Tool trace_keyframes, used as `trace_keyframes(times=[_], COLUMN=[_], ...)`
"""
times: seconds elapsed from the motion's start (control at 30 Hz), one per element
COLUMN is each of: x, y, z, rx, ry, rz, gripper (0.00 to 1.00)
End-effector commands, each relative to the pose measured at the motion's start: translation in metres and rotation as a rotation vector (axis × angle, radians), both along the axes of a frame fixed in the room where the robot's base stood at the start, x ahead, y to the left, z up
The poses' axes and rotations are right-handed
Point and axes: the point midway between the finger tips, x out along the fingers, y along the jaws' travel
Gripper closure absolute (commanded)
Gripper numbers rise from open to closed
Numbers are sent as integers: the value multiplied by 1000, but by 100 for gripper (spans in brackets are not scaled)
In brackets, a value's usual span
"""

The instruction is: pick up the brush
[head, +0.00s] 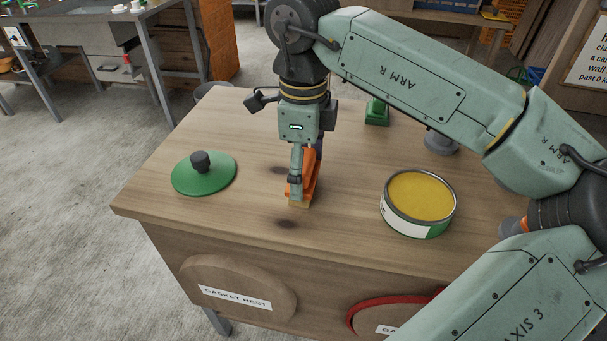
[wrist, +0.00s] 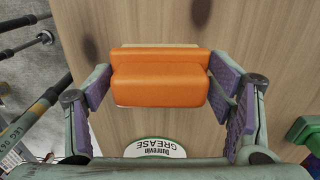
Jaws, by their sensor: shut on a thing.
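The brush (head: 310,172) is an orange block with a pale tan lower edge, over the middle of the wooden tabletop (head: 250,130). My gripper (head: 299,180) points down and is shut on it. In the wrist view the brush (wrist: 160,78) lies between the purple finger pads of my gripper (wrist: 160,88), one pad at each end. The pale edge shows at its far side. In the head view a finger partly hides the brush. I cannot tell whether its lower edge touches the table.
An open grease tin (head: 411,222) with yellow contents stands to the right. A green lid (head: 204,176) with a dark knob lies to the left. A green object (head: 376,113) and a grey round object (head: 441,144) are behind.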

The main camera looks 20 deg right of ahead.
Motion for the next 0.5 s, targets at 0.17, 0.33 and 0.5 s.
trace_keyframes(times=[0.17, 0.33, 0.5], x=[0, 0, 0], y=[0, 0, 0], z=[0, 4, 18], rx=[0, -1, -1], ry=[0, -1, -1], rz=[0, 0, 0], gripper=[60, 60, 60])
